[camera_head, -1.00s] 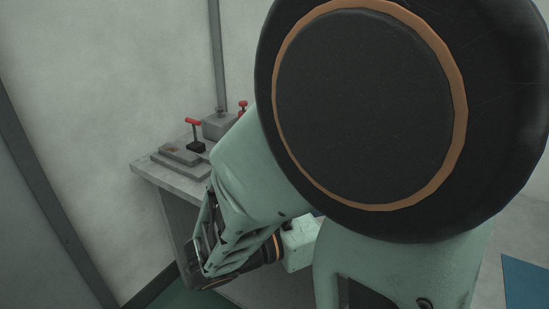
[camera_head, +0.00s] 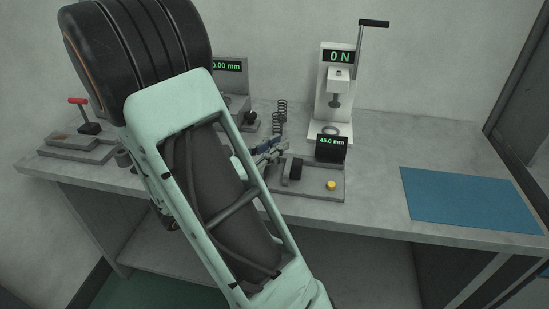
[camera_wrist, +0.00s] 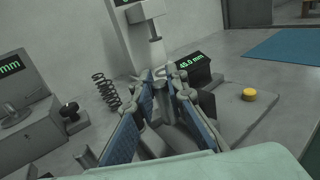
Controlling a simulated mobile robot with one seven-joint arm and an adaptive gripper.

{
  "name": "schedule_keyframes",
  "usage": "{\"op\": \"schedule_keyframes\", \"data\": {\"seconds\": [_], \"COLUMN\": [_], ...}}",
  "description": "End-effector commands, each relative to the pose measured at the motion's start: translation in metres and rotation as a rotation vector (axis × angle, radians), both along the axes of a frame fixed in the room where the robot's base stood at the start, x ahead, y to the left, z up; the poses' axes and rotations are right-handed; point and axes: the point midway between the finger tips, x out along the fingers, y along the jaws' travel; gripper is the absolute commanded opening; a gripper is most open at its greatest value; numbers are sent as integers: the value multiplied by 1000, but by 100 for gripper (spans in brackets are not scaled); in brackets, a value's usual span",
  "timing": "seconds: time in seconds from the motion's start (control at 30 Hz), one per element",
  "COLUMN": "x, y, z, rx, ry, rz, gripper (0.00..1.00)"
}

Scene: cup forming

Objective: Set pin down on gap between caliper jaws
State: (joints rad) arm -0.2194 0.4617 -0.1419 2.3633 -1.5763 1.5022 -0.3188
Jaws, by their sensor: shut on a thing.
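The caliper (camera_head: 318,188) is a flat grey base with a dark display reading 45.0 mm, dark jaw blocks (camera_head: 296,169) and a yellow button (camera_head: 331,185). My gripper (camera_head: 277,146) is over the left back part of this base. In the wrist view my gripper (camera_wrist: 167,80) has its blue-padded fingers converging just left of the display (camera_wrist: 194,68). It is shut on a small grey piece that I take for the pin (camera_wrist: 160,88), mostly hidden between the fingertips. The fingers cover the gap between the jaws, so I cannot tell whether the pin touches it.
A white lever press (camera_head: 336,95) stands behind the caliper. A red-handled fixture (camera_head: 85,130) is at the left. A blue mat (camera_head: 470,200) lies right; the bench between is clear.

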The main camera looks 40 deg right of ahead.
Motion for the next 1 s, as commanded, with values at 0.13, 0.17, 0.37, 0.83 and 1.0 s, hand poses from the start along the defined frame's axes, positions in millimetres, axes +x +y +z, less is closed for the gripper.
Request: {"op": "schedule_keyframes", "data": {"seconds": [0.13,0.17,0.37,0.83,1.0], "x": [2,2,2,2,2], "y": [-3,-3,-2,-2,-2], "z": [-26,-30,-34,-39,-38], "rx": [-2,-1,-1,0,0], "ry": [6,4,0,0,0], "rz": [-1,-1,-1,-1,-1], "gripper": [0,0,0,20,20]}}
